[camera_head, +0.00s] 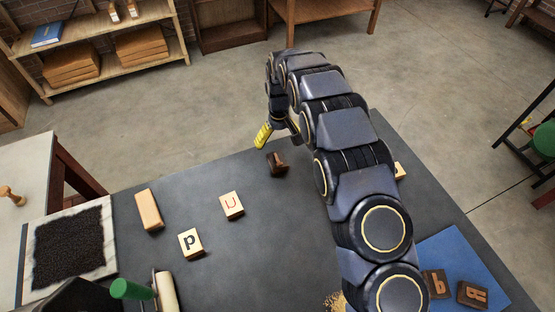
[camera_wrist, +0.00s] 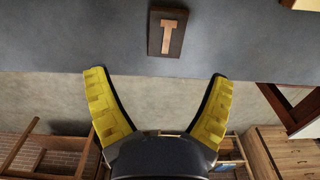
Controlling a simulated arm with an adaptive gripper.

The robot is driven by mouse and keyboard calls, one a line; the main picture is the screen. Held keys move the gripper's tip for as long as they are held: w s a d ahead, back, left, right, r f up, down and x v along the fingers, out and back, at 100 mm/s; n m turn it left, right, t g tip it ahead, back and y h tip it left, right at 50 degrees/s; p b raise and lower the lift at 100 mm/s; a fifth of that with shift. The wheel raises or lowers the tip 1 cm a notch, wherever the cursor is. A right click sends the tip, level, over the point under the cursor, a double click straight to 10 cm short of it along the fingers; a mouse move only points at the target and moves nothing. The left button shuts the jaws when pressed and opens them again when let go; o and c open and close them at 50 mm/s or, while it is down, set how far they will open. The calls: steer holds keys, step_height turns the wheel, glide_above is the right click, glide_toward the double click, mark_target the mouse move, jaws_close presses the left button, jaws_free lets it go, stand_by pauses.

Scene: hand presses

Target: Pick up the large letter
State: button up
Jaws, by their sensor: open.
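My gripper (camera_wrist: 158,75) is open and empty, its two yellow fingers spread wide in the wrist view. In the head view one yellow finger of my gripper (camera_head: 263,136) shows near the table's far edge. A dark wooden block (camera_wrist: 155,38) with a raised copper-coloured T lies beyond the fingertips in the wrist view, apart from them. In the head view the dark block (camera_head: 277,163) lies close to the gripper. Which letter is the large one is unclear.
Two dark letter blocks (camera_head: 437,284) (camera_head: 472,294) lie on a blue mat (camera_head: 445,247) at right. A pale tile (camera_head: 400,171) is partly behind my arm. A tan block (camera_head: 149,209), a green-handled roller (camera_head: 165,291) and a black pad (camera_head: 70,245) are left. The table centre is clear.

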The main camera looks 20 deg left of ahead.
mark_target(277, 158)
steer(key=f, duration=0.5)
steer(key=s+f, duration=0.1)
steer(key=f, duration=0.1)
steer(key=shift+a+f, duration=0.15)
steer(key=shift+f, duration=0.1)
steer(key=c, duration=1.2)
